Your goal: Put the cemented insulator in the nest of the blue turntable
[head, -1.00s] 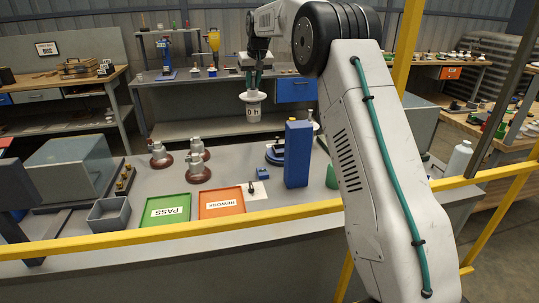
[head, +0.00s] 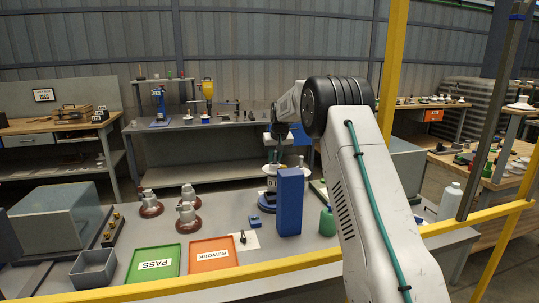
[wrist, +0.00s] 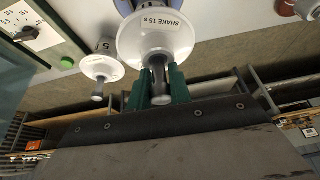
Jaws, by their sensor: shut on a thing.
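My gripper (wrist: 160,84) is shut on the metal pin of a white insulator (wrist: 150,42). Its wide disc faces the camera in the wrist view, and the lettering "SHAKE 15 s" shows at the disc. In the head view, my gripper (head: 275,156) holds the insulator (head: 268,169) upright over the blue turntable (head: 265,191). A blue upright block (head: 290,203) hides part of the turntable and insulator. A blue part also shows behind the disc in the wrist view (wrist: 124,5). Whether the insulator touches the nest is hidden.
Another white insulator (wrist: 100,67) stands beside the held one in the wrist view.

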